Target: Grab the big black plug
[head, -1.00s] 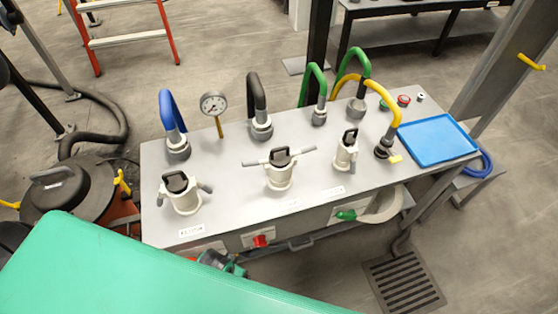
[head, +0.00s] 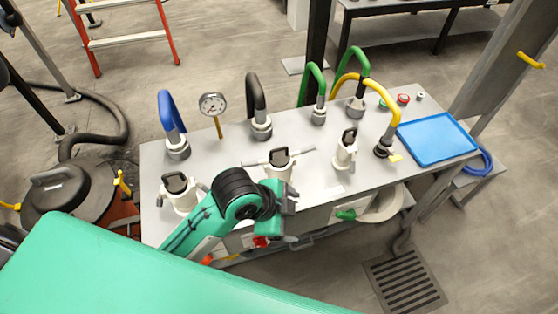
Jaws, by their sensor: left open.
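Three pale fittings with black plugs stand in a row on the grey bench: a left plug (head: 175,184), a middle plug (head: 279,157) and a slimmer right plug (head: 349,137). The left and middle ones look larger; I cannot tell which of them is the biggest. My left gripper (head: 293,212) is open and empty, over the bench's front edge, just in front of the middle fitting. My arm hides the lower part of the middle fitting and some of the left one. My right gripper is out of view.
Behind the plugs stand blue (head: 172,112), black (head: 257,95), green (head: 317,85) and yellow (head: 390,98) hoses and a gauge (head: 212,104). A blue tray (head: 437,139) lies at the right end. A green surface (head: 130,275) fills the lower left.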

